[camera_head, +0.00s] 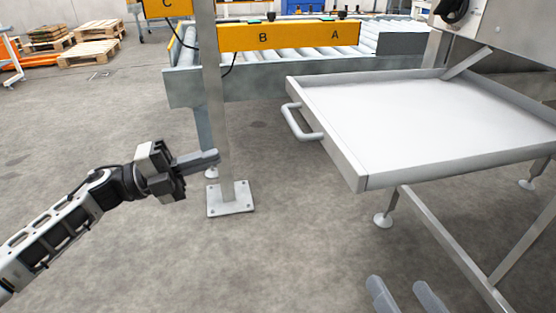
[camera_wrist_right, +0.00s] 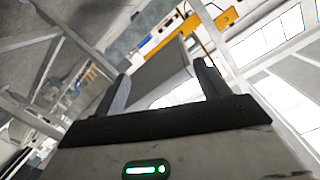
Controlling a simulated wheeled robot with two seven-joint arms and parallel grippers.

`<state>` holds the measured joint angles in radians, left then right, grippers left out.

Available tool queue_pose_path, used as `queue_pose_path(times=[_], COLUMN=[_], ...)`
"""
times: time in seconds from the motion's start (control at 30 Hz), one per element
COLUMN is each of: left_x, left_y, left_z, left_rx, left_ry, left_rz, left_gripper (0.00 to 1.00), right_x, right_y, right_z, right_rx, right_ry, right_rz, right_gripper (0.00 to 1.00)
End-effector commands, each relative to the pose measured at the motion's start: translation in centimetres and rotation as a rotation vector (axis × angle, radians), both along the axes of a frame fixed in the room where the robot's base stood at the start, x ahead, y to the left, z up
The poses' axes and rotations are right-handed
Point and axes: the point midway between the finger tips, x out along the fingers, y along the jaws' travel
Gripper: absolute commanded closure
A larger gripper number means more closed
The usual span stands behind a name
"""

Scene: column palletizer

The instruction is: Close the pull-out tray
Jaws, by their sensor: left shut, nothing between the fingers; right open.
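The pull-out tray (camera_head: 335,142) is a wide, shallow, light grey tray on the right of the head view. It is pulled out from the machine, and its inside looks empty. A bar handle (camera_head: 297,128) sticks out from its left-hand wall. My left gripper (camera_head: 217,157) is shut and empty, left of the handle and well apart from it, by a grey post. My right gripper (camera_head: 404,288) is open at the bottom of the head view, in front of the tray, with only its fingertips showing. Its two fingers also show spread in the right wrist view (camera_wrist_right: 163,78).
A grey post (camera_head: 212,100) on a bolted foot plate stands beside my left gripper. A roller conveyor (camera_head: 270,85) with a yellow panel marked B and A lies behind. The tray's frame has legs below (camera_head: 440,240). Open floor lies between the post and the tray.

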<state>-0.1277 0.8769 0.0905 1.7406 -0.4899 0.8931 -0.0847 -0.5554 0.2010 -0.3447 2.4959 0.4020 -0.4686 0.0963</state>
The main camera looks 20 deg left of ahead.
Motion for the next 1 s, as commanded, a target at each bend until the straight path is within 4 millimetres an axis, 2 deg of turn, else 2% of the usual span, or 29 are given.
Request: queue_pose_path(times=[0.17, 0.6, 0.8, 1.0], left_x=[1.1, 6.1, 7.4, 7.7], left_y=[-1.7, -9.0, -10.7, -11.2], left_z=[0.5, 2.1, 2.5, 2.6], left_rx=[0.004, 0.000, 0.001, 0.002], left_ry=[-0.008, -0.006, -0.004, -0.001], left_rz=[-0.008, -0.005, -0.003, -0.003], left_gripper=[1.00, 1.00, 1.00, 1.00], right_x=[0.0, 1.2, 1.6, 1.6], right_y=[0.1, -0.3, -0.5, -0.5], right_z=[0.1, 1.9, 2.8, 3.0], right_rx=[0.023, -0.009, -0.027, -0.031], right_ry=[-0.005, -0.175, -0.243, -0.263], right_rz=[0.004, -0.017, -0.026, -0.028], right_gripper=[0.26, 0.26, 0.26, 0.26])
